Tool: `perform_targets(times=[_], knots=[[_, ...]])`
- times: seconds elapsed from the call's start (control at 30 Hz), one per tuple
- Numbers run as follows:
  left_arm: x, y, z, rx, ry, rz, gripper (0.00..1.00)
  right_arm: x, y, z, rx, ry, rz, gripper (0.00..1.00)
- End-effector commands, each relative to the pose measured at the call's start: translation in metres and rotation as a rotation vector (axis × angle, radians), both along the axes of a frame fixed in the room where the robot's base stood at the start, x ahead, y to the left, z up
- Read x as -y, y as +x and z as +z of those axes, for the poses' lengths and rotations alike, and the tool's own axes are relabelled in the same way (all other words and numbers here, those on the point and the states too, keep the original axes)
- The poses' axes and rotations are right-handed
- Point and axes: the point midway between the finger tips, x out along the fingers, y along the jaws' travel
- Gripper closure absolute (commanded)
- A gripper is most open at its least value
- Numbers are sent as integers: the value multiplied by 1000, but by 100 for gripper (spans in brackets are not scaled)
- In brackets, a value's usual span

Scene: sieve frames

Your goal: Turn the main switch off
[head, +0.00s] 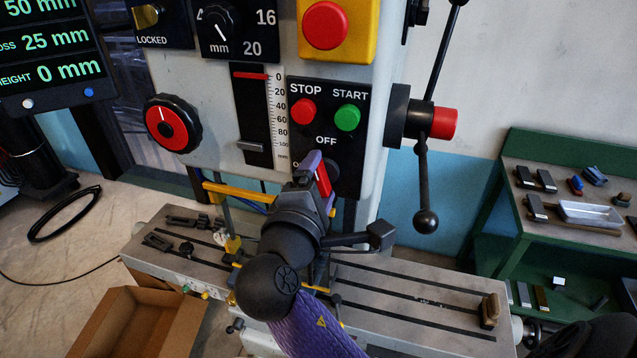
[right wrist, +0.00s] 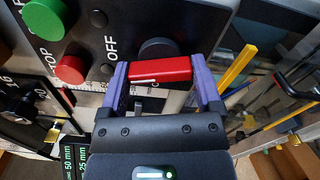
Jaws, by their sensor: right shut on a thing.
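The main switch is a red handle (head: 322,181) on a dark round base, low on the black panel (head: 300,90) under the OFF label (head: 326,140). In the head view the handle looks close to upright, its top leaning slightly left. My right gripper (head: 318,176) is shut on the handle and hides part of the switch and the lower label. In the right wrist view the red handle (right wrist: 160,70) lies between the two purple fingers of my right gripper (right wrist: 162,82), with the dark round base (right wrist: 159,47) behind it. My left gripper is not in view.
Red STOP (head: 303,111) and green START (head: 347,117) buttons sit just above the switch. A red emergency button (head: 325,25) is higher up. A lever handle (head: 426,221) hangs at the right. The slotted machine table (head: 410,300) lies below; a cardboard box (head: 135,325) is at lower left.

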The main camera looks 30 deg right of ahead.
Motion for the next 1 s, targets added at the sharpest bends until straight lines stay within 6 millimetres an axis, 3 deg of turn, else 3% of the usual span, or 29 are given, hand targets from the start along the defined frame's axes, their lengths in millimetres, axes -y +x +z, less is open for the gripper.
perform_targets(times=[0.5, 1.0], knots=[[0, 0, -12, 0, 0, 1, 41, 0, 0, -2, 207, 181, -2, 77], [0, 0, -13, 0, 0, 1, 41, 0, 0, -1, 235, 206, -1, 77]])
